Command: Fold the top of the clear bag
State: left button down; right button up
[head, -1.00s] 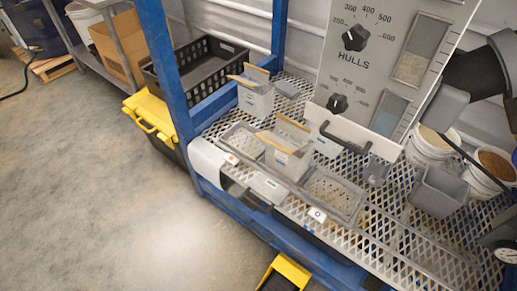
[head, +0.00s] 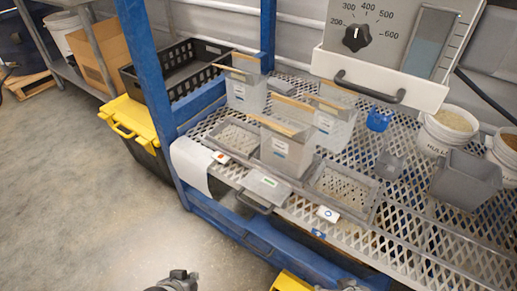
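Three translucent bags with white labels and tan strips along their open-looking tops stand upright on the mesh shelf. The front bag (head: 286,150) stands between two shallow grey trays. A second bag (head: 245,95) stands at the back left, and a third bag (head: 334,128) is behind the front one to the right. I cannot tell which one is the task's bag. My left gripper (head: 176,281) shows at the bottom edge, well short of the shelf. Only a bit of my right gripper (head: 346,287) shows at the bottom edge. The fingers of both are too cut off to read.
The mesh shelf (head: 420,229) sits in a blue frame (head: 152,80). A hopper panel (head: 388,74) with a handle overhangs the back. A blue object (head: 378,119), grey bin (head: 466,178) and white buckets (head: 447,132) stand right. A yellow-lidded tote (head: 135,122) is left.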

pick_arm(q)
jog(key=w+d+r+n+t+h+b, duration=0.15)
jog(key=w+d+r+n+t, duration=0.3)
jog(key=w, duration=0.45)
jog(key=w+d+r+n+t+h+b, duration=0.1)
jog(key=w+d+r+n+t+h, duration=0.15)
jog(key=w+r+t, duration=0.5)
pick_arm(e)
jog(key=w+a+r+t+y, duration=0.25)
jog(key=w+r+t, duration=0.35)
jog(key=r, duration=0.5)
jog(key=w+a+r+t+y, duration=0.1)
jog(key=w+a+r+t, duration=0.3)
jog(key=r, duration=0.6)
pick_arm(q)
jog(key=w+d+r+n+t+h, duration=0.1)
jog(key=d+r+n+t+h, duration=0.35)
jog(key=r+h, duration=0.5)
jog(key=b+x, duration=0.2)
jog(key=x, duration=1.2)
jog(key=shift+d, duration=0.25)
pick_arm(e)
notch_tip(320, 180, up, 16)
jog(key=s+t+y, duration=0.2)
jog(key=s+t, duration=0.1)
jog(key=t, duration=0.7)
jog(key=shift+d+r+n, duration=0.15)
jog(key=shift+d+n, duration=0.15)
jog(key=shift+n, duration=0.1)
